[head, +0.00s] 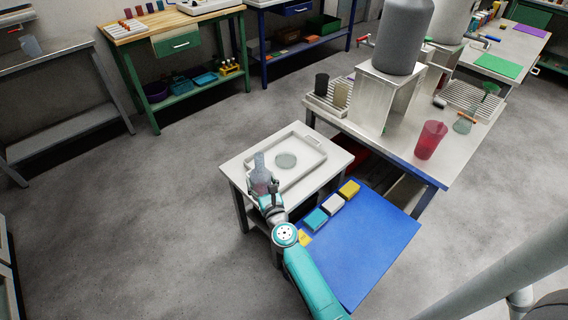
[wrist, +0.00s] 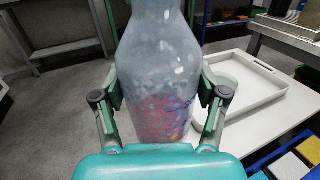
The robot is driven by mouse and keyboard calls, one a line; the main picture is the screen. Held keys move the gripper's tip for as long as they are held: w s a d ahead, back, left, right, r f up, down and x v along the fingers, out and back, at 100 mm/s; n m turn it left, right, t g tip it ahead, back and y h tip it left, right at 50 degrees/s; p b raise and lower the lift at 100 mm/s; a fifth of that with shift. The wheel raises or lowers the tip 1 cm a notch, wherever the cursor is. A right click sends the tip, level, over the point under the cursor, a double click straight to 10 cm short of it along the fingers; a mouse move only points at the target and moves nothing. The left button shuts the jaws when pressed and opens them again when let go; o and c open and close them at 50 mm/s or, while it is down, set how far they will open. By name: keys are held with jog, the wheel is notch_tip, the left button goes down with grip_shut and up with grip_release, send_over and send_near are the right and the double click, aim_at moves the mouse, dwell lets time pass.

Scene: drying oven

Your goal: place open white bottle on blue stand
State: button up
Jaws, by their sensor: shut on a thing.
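A greyish translucent bottle (head: 259,164) with a reddish lower part is upright in my gripper (head: 262,187). In the wrist view the bottle (wrist: 158,60) fills the middle, with a finger of my gripper (wrist: 158,100) pressed on each side. Its top is cut off there, so I cannot tell whether it is open. In the head view it overlaps the left edge of a small white table; its base is hidden by my gripper. A blue surface (head: 375,235), perhaps the blue stand, lies at the lower right, right of my arm.
A bench with a red cup (head: 430,140) stands behind. The right of the blue surface is bare.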

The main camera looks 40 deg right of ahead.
jog(key=shift+s+d+f+m+g+h, duration=0.1)
jog(key=shift+d+f+m+g+h, duration=0.6)
jog(key=shift+f, duration=1.2)
jog(key=shift+s+d+f+m+t+h, duration=0.1)
jog(key=shift+d+f+h, duration=0.4)
jog(key=shift+d+f, duration=1.05)
jog(key=shift+s+d+f+m+g+h, duration=0.1)
jog(key=shift+d+f+m+g+h, duration=0.45)
jog(key=shift+f, duration=1.75)
jog(key=shift+a+f, duration=0.1)
jog(key=shift+f, duration=0.05)
jog(key=o, duration=1.3)
jog(key=v, duration=1.2)
jog(key=shift+s, duration=0.1)
jog(key=shift+n, duration=0.25)
